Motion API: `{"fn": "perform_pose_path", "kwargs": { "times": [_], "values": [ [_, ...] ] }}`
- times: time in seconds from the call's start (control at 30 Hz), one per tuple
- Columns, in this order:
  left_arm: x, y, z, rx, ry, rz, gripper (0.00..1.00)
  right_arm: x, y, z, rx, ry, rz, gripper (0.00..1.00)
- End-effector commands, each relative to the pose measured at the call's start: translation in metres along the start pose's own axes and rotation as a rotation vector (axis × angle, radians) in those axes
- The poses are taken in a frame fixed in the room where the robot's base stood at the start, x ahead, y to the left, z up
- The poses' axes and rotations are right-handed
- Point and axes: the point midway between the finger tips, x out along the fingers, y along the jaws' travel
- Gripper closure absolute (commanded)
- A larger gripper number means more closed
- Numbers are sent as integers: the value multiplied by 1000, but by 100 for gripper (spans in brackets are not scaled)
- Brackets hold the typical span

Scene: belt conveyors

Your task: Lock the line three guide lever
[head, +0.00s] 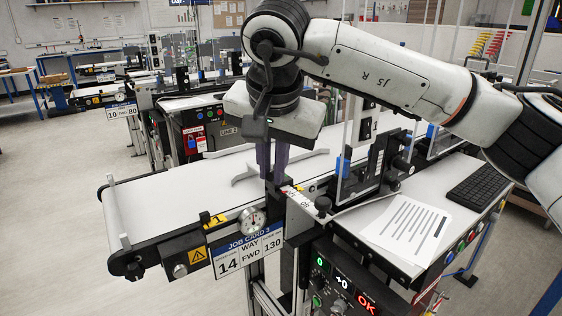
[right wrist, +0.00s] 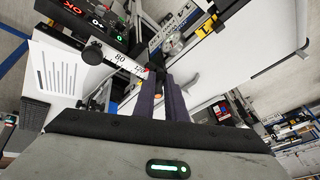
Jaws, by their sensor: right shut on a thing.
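My right gripper (head: 273,178) reaches down to the near edge of the line three conveyor belt (head: 165,205). Its dark fingers are shut on a small part beside the guide scale (head: 298,197), likely the guide lever, which is mostly hidden by the fingers. In the right wrist view, the fingers (right wrist: 164,84) stand at the end of the white scale (right wrist: 122,63), and a small orange bit shows between them. A black knob (head: 323,204) sits at the other end of the scale. The lever's exact angle cannot be told. My left gripper is out of view.
A grey guide rail (head: 290,160) lies over the belt. The job card 3 sign (head: 247,248) and a round dial (head: 252,219) are on the near side. A control box (head: 343,285), paper sheet (head: 405,228) and keyboard (head: 478,188) are to the right.

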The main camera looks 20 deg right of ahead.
Motion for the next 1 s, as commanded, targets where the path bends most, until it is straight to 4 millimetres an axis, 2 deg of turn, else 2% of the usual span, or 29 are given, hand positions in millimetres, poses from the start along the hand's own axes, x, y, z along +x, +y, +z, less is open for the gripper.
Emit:
{"fn": "perform_pose_path", "kwargs": {
  "times": [0.37, 0.6, 1.0],
  "values": [
    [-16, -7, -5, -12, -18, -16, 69, 0, -20, -1, 318, 67, 133, 100],
    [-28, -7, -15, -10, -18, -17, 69, 3, -28, -3, 484, 100, 201, 100],
    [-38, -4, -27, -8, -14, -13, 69, 8, -34, -5, 626, 129, 258, 100]
  ]
}}
